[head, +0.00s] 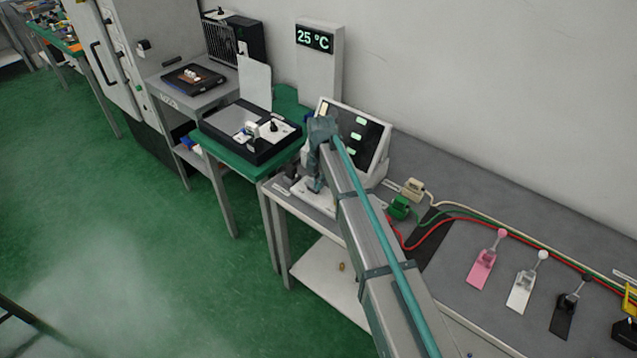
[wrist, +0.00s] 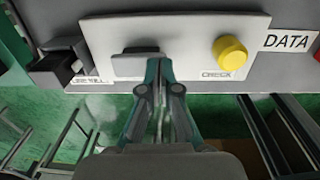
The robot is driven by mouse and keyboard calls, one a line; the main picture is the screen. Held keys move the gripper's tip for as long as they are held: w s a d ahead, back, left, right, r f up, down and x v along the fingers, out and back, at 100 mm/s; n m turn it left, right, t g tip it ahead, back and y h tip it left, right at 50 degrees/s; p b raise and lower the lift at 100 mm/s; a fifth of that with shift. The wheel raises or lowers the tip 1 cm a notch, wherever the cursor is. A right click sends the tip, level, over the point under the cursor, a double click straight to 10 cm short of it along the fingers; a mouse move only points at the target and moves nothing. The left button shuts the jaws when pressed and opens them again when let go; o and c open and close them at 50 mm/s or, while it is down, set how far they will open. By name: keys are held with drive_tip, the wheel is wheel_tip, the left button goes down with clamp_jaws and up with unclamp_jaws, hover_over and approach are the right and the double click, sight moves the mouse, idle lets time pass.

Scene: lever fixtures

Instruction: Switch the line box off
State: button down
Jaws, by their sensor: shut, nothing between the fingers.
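In the wrist view my gripper (wrist: 158,85) is shut and empty. Its fingertips are in front of a pale panel (wrist: 190,35), at the right end of a grey block (wrist: 135,64); I cannot tell whether they touch it. A yellow knob (wrist: 229,55) marked CHECK is on the panel to the right. A black part with a pale tip (wrist: 66,68) is at the left, above a partly unreadable label. In the head view my gripper (head: 315,187) is low in front of a console with green displays (head: 352,140). I cannot tell which fixture is the line box.
Pink (head: 482,268), white (head: 522,290) and black (head: 565,313) levers stand on the grey bench to the right. Red, green and cream cables (head: 450,213) run along it. A black-edged box with switches (head: 250,132) sits left of the console.

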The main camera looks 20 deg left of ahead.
drive_tip(key=shift+f, duration=0.1)
idle(0.3)
drive_tip(key=shift+r+p, duration=0.4)
drive_tip(key=shift+r, duration=0.35)
wheel_tip(320, 180, up, 14)
drive_tip(key=s+d+b, duration=0.1)
drive_tip(key=d, duration=0.2)
drive_tip(key=shift+f, duration=0.15)
idle(0.5)
